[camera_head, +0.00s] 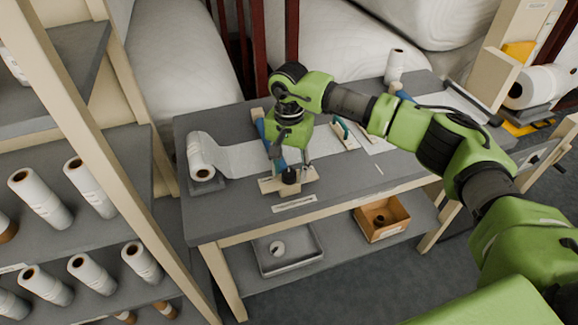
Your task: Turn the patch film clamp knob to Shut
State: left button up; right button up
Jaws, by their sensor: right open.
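The clamp knob (290,176) is a small black knob at the front of the clamp's wooden base (268,186) on the grey table. A blue clamp bar (263,130) runs back from it across a white film strip (240,158). My right gripper (292,160) points down over the bar, just behind and above the knob, and is open. Its fingers are partly hidden, and I cannot tell whether they touch the knob. A label (293,204) sits on the table's front edge, too small to read. My left gripper is not in view.
Below are a grey tray (289,261) and a cardboard box (397,211). A shelf with several rolls (40,198) is at left.

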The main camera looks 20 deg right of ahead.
jog(key=shift+f, duration=0.3)
jog(key=c, duration=1.1)
